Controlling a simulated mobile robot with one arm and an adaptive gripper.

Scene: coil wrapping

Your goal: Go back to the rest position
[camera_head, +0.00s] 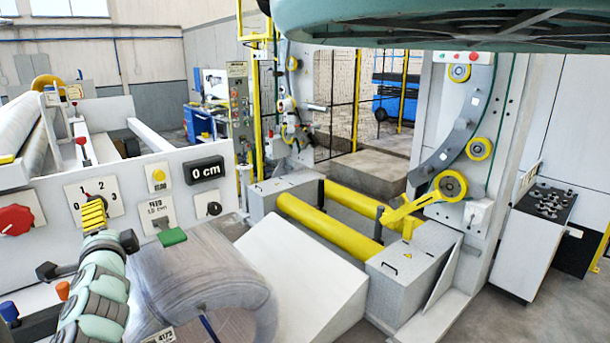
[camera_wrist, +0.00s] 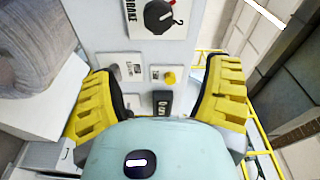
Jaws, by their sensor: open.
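My gripper (camera_head: 93,213) is at the lower left in the head view, with its yellow fingers in front of the white control panel (camera_head: 125,172). The fingers cover part of a selector dial plate marked with numbers (camera_head: 112,187). In the wrist view my gripper (camera_wrist: 160,90) shows two yellow ribbed fingers wide apart, with nothing held between them. The panel (camera_wrist: 138,55) fills the gap behind them, with a black BRAKE knob (camera_wrist: 158,14), a yellow button (camera_wrist: 169,78) and a dark display (camera_wrist: 162,103). I cannot tell whether a finger touches the panel.
A large grey coil (camera_head: 180,270) lies below the panel, close to my arm. A red knob (camera_head: 15,220) and a display reading 0 cm (camera_head: 205,170) are on the panel. Yellow rollers (camera_head: 330,228) and the wrapping ring frame (camera_head: 470,130) stand to the right. Floor (camera_head: 575,300) is clear at far right.

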